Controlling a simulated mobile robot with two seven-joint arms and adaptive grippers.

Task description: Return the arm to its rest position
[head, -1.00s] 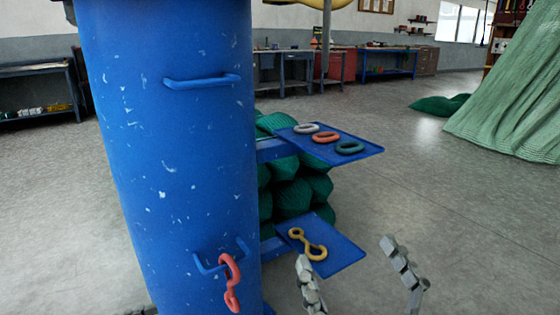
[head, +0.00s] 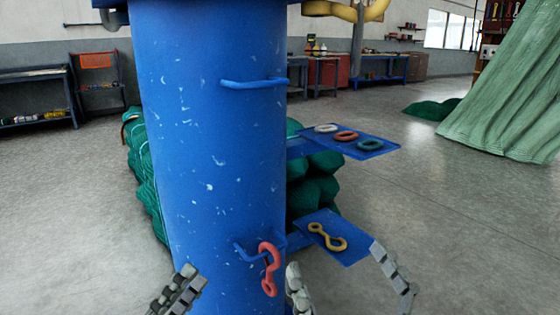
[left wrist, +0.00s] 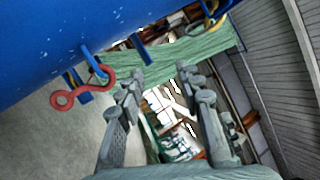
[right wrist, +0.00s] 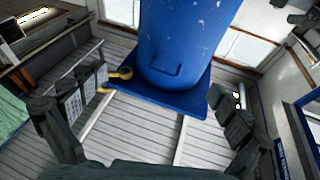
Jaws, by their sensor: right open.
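My left gripper (head: 178,288) is at the bottom of the head view, in front of the left side of the blue post (head: 215,150). In the left wrist view (left wrist: 162,78) its fingers are apart with nothing between them. A red hook (head: 268,268) hangs on the post's lower handle and lies left of these fingers in that view (left wrist: 82,88). My right gripper (head: 335,258) is open and empty, its fingers spread near the lower blue shelf (head: 350,258). In the right wrist view (right wrist: 165,92) the post stands beyond the wide gap.
A yellow hook (head: 328,238) lies on the lower shelf. The upper shelf (head: 385,152) carries white, red and green rings. Green bundles (head: 145,170) are piled behind the post.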

